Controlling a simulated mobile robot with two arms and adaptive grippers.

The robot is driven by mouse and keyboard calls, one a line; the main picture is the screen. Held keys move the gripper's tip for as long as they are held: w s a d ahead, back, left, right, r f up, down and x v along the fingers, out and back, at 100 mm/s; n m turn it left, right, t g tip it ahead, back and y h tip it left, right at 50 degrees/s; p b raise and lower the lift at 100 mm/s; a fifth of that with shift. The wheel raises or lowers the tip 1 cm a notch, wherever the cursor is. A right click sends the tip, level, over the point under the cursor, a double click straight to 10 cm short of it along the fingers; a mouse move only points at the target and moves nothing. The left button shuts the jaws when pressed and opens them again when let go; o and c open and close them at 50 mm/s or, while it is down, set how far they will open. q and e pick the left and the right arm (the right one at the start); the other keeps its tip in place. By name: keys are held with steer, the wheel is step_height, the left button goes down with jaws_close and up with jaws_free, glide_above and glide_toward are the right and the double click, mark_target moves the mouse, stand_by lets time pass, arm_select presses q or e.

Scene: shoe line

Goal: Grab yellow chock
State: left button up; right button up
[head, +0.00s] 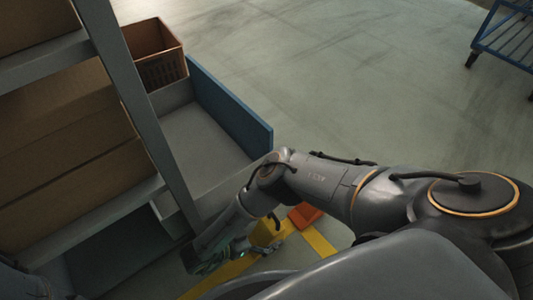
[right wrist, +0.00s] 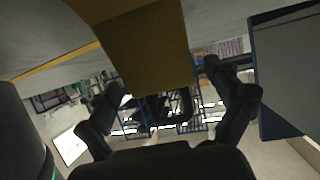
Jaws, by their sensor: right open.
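The yellow chock (head: 265,232) is on the floor in the lower middle of the head view, partly hidden by my right arm. In the right wrist view the yellow chock (right wrist: 145,45) is large and close, filling the upper middle. My right gripper (head: 240,246) is just left of the chock in the head view. In the right wrist view my right gripper (right wrist: 176,100) is open, with one finger toward each side of the chock and visible space around it. I cannot tell whether they touch. My left gripper is not in view.
An orange block (head: 304,214) lies right of the chock, by yellow floor tape (head: 319,242). A shelf with cardboard boxes (head: 65,130) stands at left. A grey tray with a blue side panel (head: 228,105) and a brown crate (head: 155,52) are behind. Open floor lies beyond.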

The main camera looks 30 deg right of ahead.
steer(key=c, duration=1.7)
steer(key=shift+c, duration=1.1)
steer(key=shift+r, duration=0.15)
